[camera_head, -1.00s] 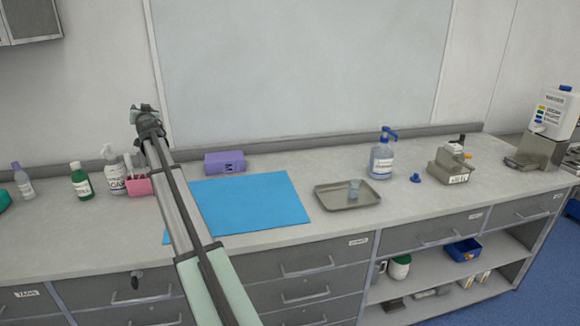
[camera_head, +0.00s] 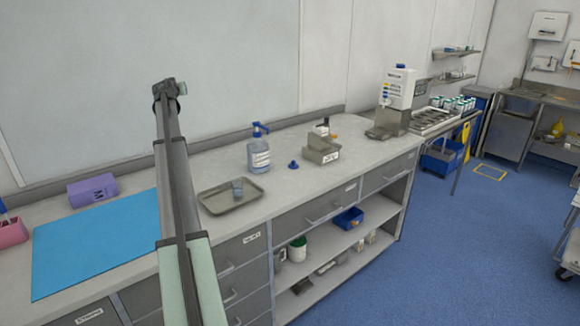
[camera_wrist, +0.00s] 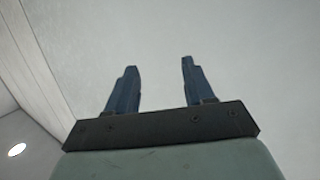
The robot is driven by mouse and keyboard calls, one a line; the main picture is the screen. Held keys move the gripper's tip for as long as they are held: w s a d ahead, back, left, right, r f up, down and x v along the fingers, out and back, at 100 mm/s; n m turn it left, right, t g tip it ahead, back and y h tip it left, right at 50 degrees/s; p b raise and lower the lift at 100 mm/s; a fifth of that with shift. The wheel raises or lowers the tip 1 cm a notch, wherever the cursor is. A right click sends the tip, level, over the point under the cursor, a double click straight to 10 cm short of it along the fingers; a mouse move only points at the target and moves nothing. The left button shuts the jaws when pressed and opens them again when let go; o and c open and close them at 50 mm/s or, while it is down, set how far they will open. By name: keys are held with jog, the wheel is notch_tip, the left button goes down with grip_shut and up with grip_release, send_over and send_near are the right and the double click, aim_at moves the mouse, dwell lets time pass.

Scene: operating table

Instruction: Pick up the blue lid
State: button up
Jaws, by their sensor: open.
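A small blue lid (camera_head: 293,165) lies on the grey counter, just right of a pump bottle with a blue top (camera_head: 259,153). My gripper shows in the wrist view (camera_wrist: 155,78) with its two blue-grey fingers apart and nothing between them. In the head view my arm reaches up at the left of the lid, and its end (camera_head: 170,90) is well above the counter, far from the lid. The wrist view shows only a plain wall or ceiling behind the fingers, with no lid.
A metal tray (camera_head: 215,208) with a small clear cup (camera_head: 237,190) stands left of the lid. A grey dispenser block (camera_head: 321,151) stands close on its right. A blue mat (camera_head: 75,250) and purple box (camera_head: 92,190) are further left.

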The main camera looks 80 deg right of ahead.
jog(key=s+d+r+m+g, duration=0.15)
jog(key=s+d, duration=0.25)
jog(key=s, duration=0.7)
jog(key=s+d+m+g, duration=0.1)
jog(key=s+d+g, duration=0.25)
jog(key=s, duration=0.85)
jog(key=m+g+y, duration=0.2)
jog(key=m+y, duration=0.6)
jog(key=y, duration=0.3)
send_over(293, 161)
jog(key=w+a, duration=0.1)
jog(key=a, duration=0.2)
notch_tip(293, 161, down, 28)
jog(key=shift+d+f, duration=0.15)
jog(key=shift+f, duration=0.05)
jog(key=shift+d+x, duration=0.15)
jog(key=shift+x, duration=1.15)
jog(key=shift+d+x, duration=0.1)
jog(key=shift+x, duration=1.2)
jog(key=shift+w+r, duration=0.1)
jog(key=shift+w, duration=0.05)
jog(key=shift+c, duration=0.5)
grip_shut()
